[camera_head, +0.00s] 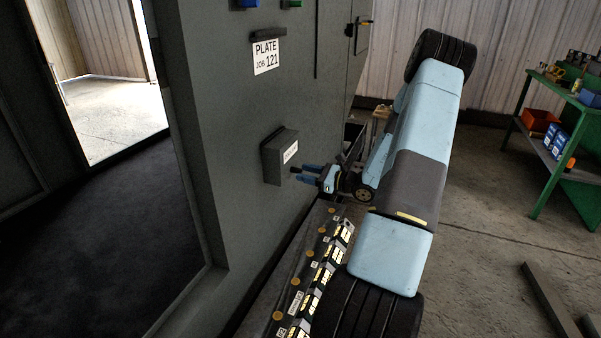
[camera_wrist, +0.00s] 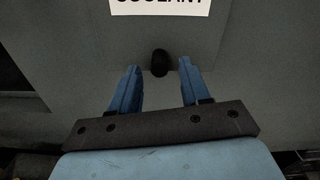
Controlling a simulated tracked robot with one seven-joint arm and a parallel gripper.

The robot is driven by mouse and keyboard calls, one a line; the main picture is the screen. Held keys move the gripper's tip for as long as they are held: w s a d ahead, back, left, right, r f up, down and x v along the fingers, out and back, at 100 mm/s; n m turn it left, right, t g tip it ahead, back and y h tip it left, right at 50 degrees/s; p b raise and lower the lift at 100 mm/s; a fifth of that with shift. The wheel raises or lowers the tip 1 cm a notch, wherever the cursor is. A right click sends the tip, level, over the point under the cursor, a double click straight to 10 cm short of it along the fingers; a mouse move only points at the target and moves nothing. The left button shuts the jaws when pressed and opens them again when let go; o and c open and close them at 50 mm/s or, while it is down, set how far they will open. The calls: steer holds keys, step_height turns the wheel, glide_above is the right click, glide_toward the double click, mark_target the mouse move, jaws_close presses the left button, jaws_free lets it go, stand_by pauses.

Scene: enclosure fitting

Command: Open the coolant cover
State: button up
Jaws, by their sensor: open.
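The coolant cover (camera_head: 281,157) is a dark grey box with a white label on the side of the grey machine. In the wrist view its face (camera_wrist: 212,40) fills the upper middle, with the lower part of a label reading COOLANT at the top edge. A small black knob (camera_wrist: 160,62) sticks out below the label. My gripper (camera_head: 302,173) is at the cover's lower right side in the head view. In the wrist view its two blue fingers (camera_wrist: 155,78) are open, one on each side of the knob, with gaps to it. I cannot tell how far the fingertips are from the face.
A dark ledge (camera_head: 312,270) with several labelled parts runs along the machine under my arm. A plate sign (camera_head: 267,57) hangs above the cover. A green bench (camera_head: 545,150) stands at the right. A dark beam (camera_head: 550,302) lies on open floor.

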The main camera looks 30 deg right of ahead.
mark_target(296, 159)
steer(key=shift+x, duration=1.45)
steer(key=shift+c, duration=0.4)
steer(key=c, duration=0.8)
jaws_close()
steer(key=shift+d, duration=0.15)
